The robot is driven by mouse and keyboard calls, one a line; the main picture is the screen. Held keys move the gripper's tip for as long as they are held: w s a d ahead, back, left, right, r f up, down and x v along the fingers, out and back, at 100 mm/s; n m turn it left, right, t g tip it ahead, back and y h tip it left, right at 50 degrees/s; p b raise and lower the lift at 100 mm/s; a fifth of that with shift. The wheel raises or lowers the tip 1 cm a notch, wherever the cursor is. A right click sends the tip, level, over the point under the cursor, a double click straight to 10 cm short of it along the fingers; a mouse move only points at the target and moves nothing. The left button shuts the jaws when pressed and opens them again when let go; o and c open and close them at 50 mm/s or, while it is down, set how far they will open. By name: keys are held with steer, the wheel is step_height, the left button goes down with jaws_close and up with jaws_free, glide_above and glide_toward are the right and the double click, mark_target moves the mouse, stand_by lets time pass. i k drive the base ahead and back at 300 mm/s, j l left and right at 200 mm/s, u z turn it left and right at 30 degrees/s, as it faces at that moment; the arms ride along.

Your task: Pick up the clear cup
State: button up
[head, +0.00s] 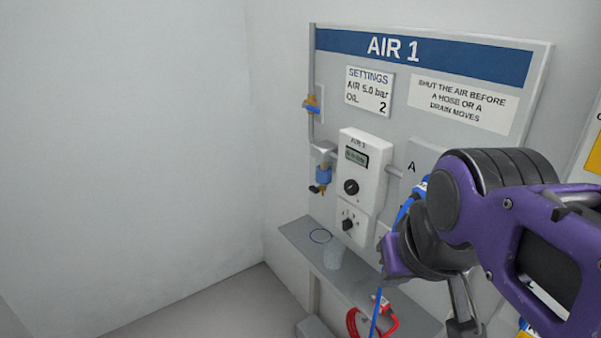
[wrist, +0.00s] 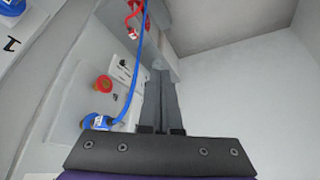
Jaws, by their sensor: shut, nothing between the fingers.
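The clear cup (head: 334,256) is a small, see-through, greyish cup standing on the grey shelf (head: 305,240) below the AIR 1 panel. I cannot make out the cup in the wrist view. In the head view my purple arm is right of the cup and apart from it; the fingertips are not clear there.
A white control box (head: 361,170) with knobs is mounted above the shelf. A blue filter with a drain (head: 323,174) hangs on the pipe at left. A red hose (head: 353,322) and a blue hose (head: 375,315) are right of the cup. The left floor is clear.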

mark_target(333, 249)
steer(key=i+j, duration=0.15)
steer(key=j, duration=0.15)
steer(key=i+j+z, duration=0.1)
steer(key=j, duration=0.2)
steer(key=i+j, duration=0.2)
steer(key=i+j+z, duration=0.1)
steer(key=j, duration=0.3)
